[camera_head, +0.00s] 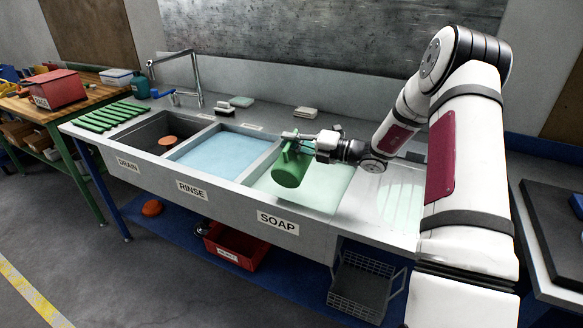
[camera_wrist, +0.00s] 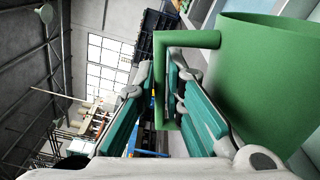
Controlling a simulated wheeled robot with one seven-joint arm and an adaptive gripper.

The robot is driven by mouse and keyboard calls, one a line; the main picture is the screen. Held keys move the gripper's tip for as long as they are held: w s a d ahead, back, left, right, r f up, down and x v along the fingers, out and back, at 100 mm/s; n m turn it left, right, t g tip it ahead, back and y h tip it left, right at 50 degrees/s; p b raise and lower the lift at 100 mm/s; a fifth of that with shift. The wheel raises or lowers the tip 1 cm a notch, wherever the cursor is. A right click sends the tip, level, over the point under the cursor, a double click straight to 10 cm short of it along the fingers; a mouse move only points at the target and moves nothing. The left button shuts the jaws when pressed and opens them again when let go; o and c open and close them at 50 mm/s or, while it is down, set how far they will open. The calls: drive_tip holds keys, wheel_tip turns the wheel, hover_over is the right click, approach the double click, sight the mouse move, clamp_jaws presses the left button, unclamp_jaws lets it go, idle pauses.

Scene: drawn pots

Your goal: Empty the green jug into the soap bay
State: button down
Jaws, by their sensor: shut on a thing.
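The green jug (camera_head: 290,169) is held over the soap bay (camera_head: 325,192) in the head view, left of my gripper (camera_head: 305,140). The jug looks tilted, but I cannot see its inside or any liquid leaving it. In the wrist view the jug (camera_wrist: 262,75) fills the right side, and its square handle passes between the fingers of my gripper (camera_wrist: 165,95), which is shut on it. The soap bay holds pale green liquid and carries a SOAP label on its front.
The rinse bay (camera_head: 215,153) with blue liquid and the drain bay (camera_head: 150,128) with an orange disc lie to the left. A tap (camera_head: 190,75) stands behind them. A wire basket (camera_head: 362,285) and a red crate (camera_head: 238,246) are below the sink.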

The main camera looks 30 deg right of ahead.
sight(285, 153)
drive_tip(key=shift+s+a+f+n, duration=0.25)
drive_tip(key=shift+s+a+n, duration=0.35)
drive_tip(key=shift+n, duration=0.2)
drive_tip(key=a+n, duration=0.1)
drive_tip(key=s+n+p, duration=0.1)
drive_tip(key=n, duration=0.1)
drive_tip(key=s+a+f+n, duration=0.1)
drive_tip(key=n, duration=0.1)
drive_tip(key=shift+a+p, duration=0.3)
drive_tip(key=shift+p, duration=0.05)
drive_tip(key=f+n, duration=0.2)
drive_tip(key=n, duration=0.1)
drive_tip(key=shift+s+a+f+b, duration=0.15)
drive_tip(key=shift+a+f+b, duration=0.1)
drive_tip(key=shift+b, duration=0.15)
drive_tip(key=shift+s+f+n, duration=0.15)
drive_tip(key=shift+f+n, duration=0.35)
drive_tip(key=shift+n, duration=0.5)
